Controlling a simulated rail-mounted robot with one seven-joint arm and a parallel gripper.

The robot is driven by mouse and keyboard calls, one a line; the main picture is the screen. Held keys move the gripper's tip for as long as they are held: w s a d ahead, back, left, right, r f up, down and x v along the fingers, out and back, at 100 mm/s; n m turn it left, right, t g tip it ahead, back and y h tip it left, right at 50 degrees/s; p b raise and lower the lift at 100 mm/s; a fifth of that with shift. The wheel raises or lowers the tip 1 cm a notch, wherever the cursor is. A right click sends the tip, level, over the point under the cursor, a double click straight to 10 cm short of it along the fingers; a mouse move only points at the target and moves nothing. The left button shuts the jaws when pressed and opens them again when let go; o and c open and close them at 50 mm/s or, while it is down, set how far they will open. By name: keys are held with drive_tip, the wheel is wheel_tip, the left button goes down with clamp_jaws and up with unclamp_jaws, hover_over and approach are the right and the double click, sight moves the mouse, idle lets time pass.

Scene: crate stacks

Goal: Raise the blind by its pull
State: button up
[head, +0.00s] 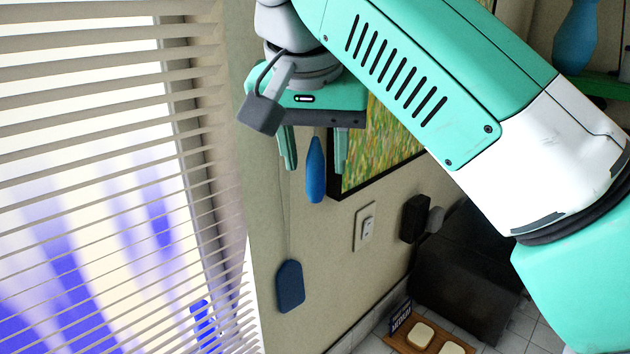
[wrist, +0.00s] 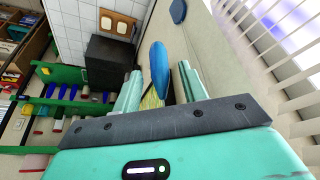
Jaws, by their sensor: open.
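The slatted blind (head: 90,130) fills the left side of the head view, its slats spread with light between them; it also shows at the right of the wrist view (wrist: 285,70). A bright blue teardrop-shaped pull (head: 315,172) hangs in front of the wall. My gripper (head: 315,165) points down with its fingers open on either side of this pull. In the wrist view the pull (wrist: 159,72) stands between the fingers, with no clear contact. A dark blue flat tag (head: 290,287) hangs lower on a thin cord. I cannot tell which hanging piece works the blind.
A framed picture (head: 385,150) hangs close behind my gripper. A light switch (head: 366,227) and a black wall box (head: 414,218) are lower on the wall. A dark seat-like block (head: 465,265) and a wooden board (head: 405,345) with pale pieces stand below.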

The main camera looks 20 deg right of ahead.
sight(315, 155)
drive_tip(key=b+x, duration=0.1)
drive_tip(key=x, duration=0.2)
drive_tip(key=shift+w+f, duration=0.15)
drive_tip(key=shift+f, duration=0.1)
